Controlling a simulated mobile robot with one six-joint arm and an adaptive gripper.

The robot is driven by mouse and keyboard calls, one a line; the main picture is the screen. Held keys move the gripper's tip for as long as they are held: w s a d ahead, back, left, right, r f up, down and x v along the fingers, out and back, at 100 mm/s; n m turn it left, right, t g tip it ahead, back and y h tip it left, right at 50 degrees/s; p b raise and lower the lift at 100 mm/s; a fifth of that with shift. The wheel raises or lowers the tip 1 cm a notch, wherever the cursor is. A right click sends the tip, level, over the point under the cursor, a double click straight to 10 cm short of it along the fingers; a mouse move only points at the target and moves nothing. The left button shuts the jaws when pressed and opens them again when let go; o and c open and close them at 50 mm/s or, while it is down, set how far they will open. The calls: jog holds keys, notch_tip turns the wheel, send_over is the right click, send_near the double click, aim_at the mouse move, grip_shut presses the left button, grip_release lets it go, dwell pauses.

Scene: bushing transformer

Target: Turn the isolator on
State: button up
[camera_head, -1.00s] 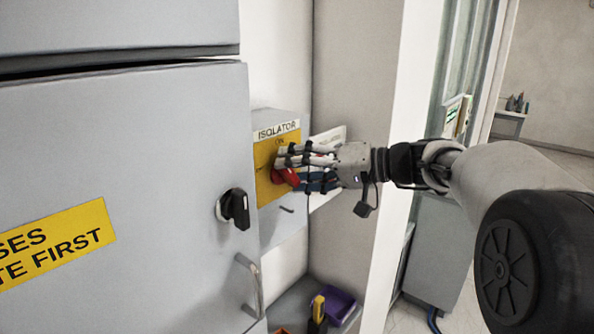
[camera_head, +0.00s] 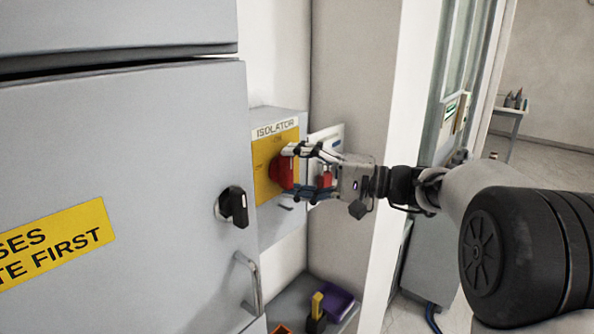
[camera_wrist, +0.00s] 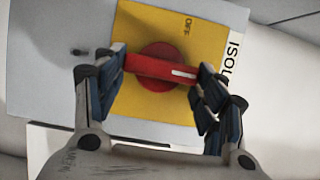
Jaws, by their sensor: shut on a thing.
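The isolator is a grey box (camera_head: 268,225) with a yellow plate (camera_head: 262,180) under an "ISOLATOR" label. Its red rotary handle (camera_head: 281,170) stands roughly upright in the head view. In the wrist view the handle (camera_wrist: 158,69) lies across the yellow plate, its white mark pointing to the label side; the word "OFF" shows off to one side of it. My gripper (camera_head: 290,171) is shut on the handle, one finger at each end. In the wrist view my gripper (camera_wrist: 162,72) spans the handle's length. The fingers hide parts of the handle's ends and the plate.
A grey cabinet door with a black knob (camera_head: 234,206) and a metal pull handle (camera_head: 249,283) is close on the left. A white panel with a red part (camera_head: 325,178) is behind my fingers. A purple bin (camera_head: 337,303) lies below.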

dwell(0.4)
jog(key=o, duration=1.1)
jog(key=shift+c, duration=0.2)
jog(key=v, duration=1.2)
jog(key=shift+s, duration=0.1)
